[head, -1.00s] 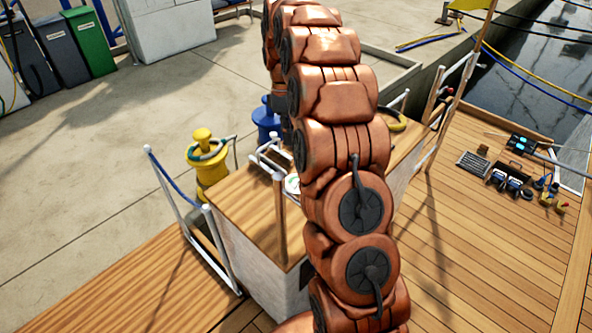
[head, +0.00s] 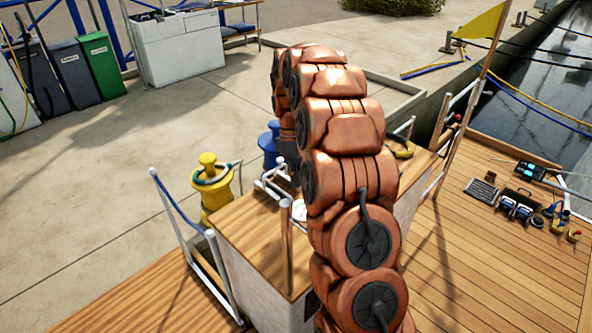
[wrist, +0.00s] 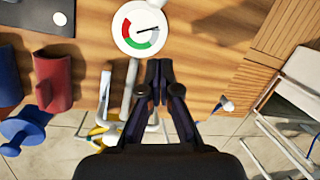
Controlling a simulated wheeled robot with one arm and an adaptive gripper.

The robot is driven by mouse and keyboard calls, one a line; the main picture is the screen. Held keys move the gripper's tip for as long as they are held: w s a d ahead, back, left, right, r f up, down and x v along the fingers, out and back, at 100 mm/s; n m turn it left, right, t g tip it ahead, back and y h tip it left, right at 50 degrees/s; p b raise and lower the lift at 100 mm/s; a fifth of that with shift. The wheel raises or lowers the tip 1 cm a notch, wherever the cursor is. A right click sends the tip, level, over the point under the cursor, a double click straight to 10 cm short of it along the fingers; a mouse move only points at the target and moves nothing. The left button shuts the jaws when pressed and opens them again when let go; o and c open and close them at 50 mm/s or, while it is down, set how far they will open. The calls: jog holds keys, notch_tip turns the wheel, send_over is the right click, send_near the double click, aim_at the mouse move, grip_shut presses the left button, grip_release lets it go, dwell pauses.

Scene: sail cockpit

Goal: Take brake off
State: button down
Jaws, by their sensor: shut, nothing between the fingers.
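My gripper (wrist: 158,72) is shut and empty in the wrist view, its dark fingers together over the wooden console top (wrist: 205,80). A round white dial (wrist: 140,28) with green and red segments and a black pointer lies just beyond the fingertips, slightly left. A pale upright lever or rail (wrist: 129,88) stands close to the left of the fingers. A small white-and-blue piece (wrist: 225,103) is at right. I cannot tell which part is the brake. In the head view my arm hides the gripper and part of the console (head: 245,232).
In the wrist view, a red block (wrist: 53,80) and a blue knob-like part (wrist: 25,130) are at left. White rails (wrist: 280,140) stand at lower right. In the head view, a yellow bollard (head: 212,185) stands behind the console; tools (head: 518,205) lie on the right deck.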

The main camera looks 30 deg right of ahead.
jog(key=x, duration=0.5)
jog(key=shift+s+f, duration=0.2)
jog(key=shift+f, duration=0.15)
jog(key=shift+s+d+r, duration=0.65)
jog(key=shift+s+r, duration=0.05)
jog(key=shift+s, duration=0.1)
jog(key=shift+s+d+r, duration=0.35)
jog(key=shift+s+d, duration=0.05)
jog(key=shift+s, duration=0.1)
